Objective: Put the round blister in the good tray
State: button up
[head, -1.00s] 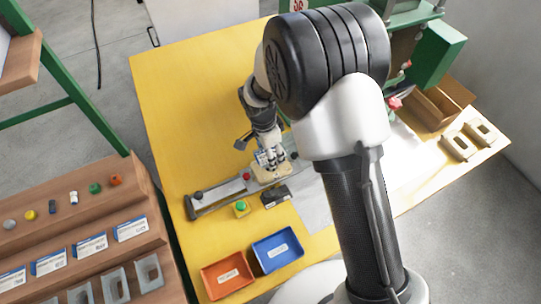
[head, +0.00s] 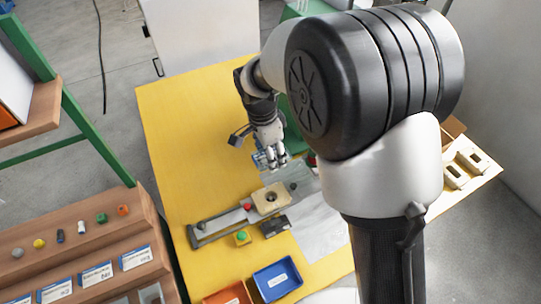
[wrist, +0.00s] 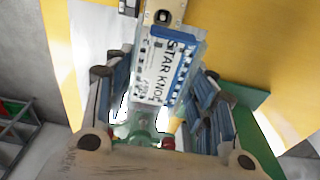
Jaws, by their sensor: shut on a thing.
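A blister pack (wrist: 165,68) is between the fingers of my gripper (wrist: 163,100) in the wrist view. Its white and blue card reads "STAR KNOB", with clear plastic around it. In the head view my gripper (head: 274,162) holds this pack (head: 259,160) above the yellow table, behind the beige nest block (head: 271,199). The gripper is shut on it. A blue tray (head: 259,293) and an orange tray (head: 229,297) stand at the table's front edge, partly cut off by the frame. Their labels are too small to read, so I cannot tell which is the good tray.
The nest block sits on a grey rail fixture (head: 217,226) with a green button box (head: 242,237) and a dark box (head: 274,226) before it. A wooden rack (head: 95,248) with knobs and cards stands at left. The table's left side (head: 185,140) is clear.

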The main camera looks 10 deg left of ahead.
jog(key=shift+r+p, duration=1.35)
jog(key=shift+r, duration=0.75)
